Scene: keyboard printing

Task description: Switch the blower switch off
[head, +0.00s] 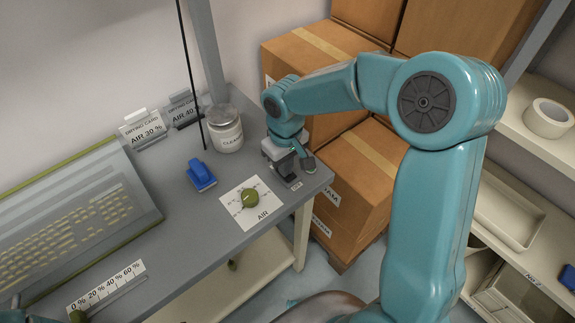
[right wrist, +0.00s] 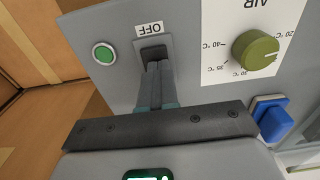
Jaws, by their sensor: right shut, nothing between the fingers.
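The blower switch (right wrist: 153,53) is a dark rocker in a recess of the grey panel, under an upside-down OFF label (right wrist: 150,29) in the right wrist view. My right gripper (right wrist: 159,68) is shut and empty, its fingertips at the lower edge of the switch. I cannot tell whether they touch it or which way the rocker is tipped. In the head view my right gripper (head: 300,165) is over the far right corner of the bench, and it hides most of the switch.
A green round button (right wrist: 104,53) sits beside the switch. The olive AIR knob (head: 249,197) and a blue block (head: 201,175) are nearby, with a white-labelled jar (head: 224,130) behind. Cardboard boxes (head: 345,185) stand close on the right. A keyboard (head: 65,225) lies at left.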

